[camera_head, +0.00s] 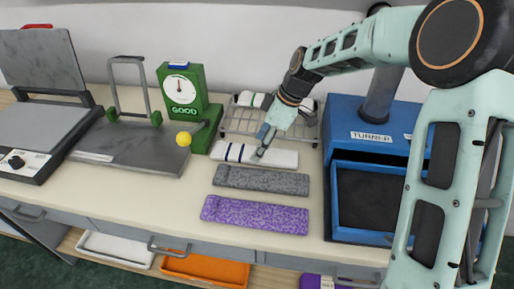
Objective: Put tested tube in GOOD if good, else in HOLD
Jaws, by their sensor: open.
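Three flat knitted tubes lie in a row on the counter: a white one with dark stripes (286,159), a grey one (262,181) and a purple one (255,215). My gripper (263,143) is open at the white tube, its fingertips over or touching it; I cannot tell which. It hides part of that tube. A green device (191,91) with a dial and the word GOOD stands behind to the left. Its lever ends in a yellow ball (183,139). I see no label reading HOLD, and I cannot tell which tube is the tested one.
A wire basket (236,125) holding rolled pieces stands behind the white tube. A blue box labelled TURNER (371,135) is at the right. A grey press (40,137) and a metal plate with a handle (135,147) fill the left. White (113,250) and orange (207,270) trays sit below the counter.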

